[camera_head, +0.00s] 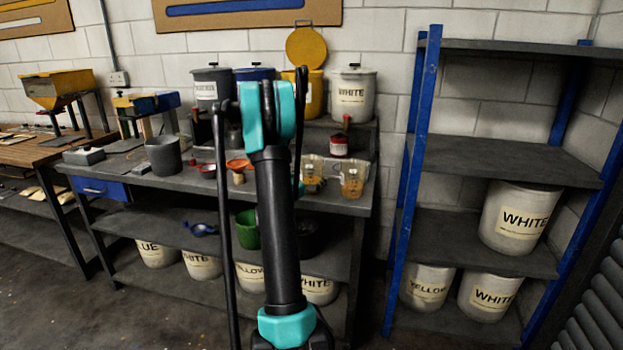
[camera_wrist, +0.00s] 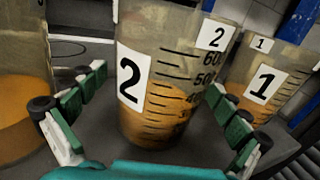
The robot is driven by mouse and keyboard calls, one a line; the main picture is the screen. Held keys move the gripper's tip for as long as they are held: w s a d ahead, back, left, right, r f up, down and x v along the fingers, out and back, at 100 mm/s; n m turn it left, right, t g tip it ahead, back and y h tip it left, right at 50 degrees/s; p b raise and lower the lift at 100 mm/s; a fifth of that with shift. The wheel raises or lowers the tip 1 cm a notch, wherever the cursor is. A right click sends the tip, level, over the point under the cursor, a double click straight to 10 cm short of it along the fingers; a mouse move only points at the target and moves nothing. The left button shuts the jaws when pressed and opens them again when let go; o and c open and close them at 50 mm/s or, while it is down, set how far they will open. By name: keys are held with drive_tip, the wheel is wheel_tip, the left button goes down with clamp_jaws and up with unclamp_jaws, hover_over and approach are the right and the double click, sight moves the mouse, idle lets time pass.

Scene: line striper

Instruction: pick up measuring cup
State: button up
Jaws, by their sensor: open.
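A clear measuring cup labelled 2 (camera_wrist: 140,52), part filled with amber liquid, stands upright on the grey bench in the middle of the wrist view. My gripper (camera_wrist: 158,84) is open, with one green-padded finger on each side of this cup. The right finger overlaps its right edge in the picture; I cannot tell whether either finger touches it. A second cup labelled 1 (camera_wrist: 262,62) stands to its right. Another vessel with amber liquid (camera_wrist: 20,115) is cut off at left. In the head view, two amber-filled cups (camera_head: 353,178) show right of my arm, which hides most of my gripper.
The bench (camera_head: 330,203) also bears a grey bucket (camera_head: 164,156), an orange funnel (camera_head: 238,165) and a red jar (camera_head: 339,146). Lidded paint tubs (camera_head: 352,97) stand on a raised shelf behind. A blue-framed shelf rack (camera_head: 411,180) stands close to the right.

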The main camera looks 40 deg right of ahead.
drive_tip(key=c, duration=1.6)
drive_tip(key=shift+o, duration=0.2)
drive_tip(key=shift+r, duration=0.15)
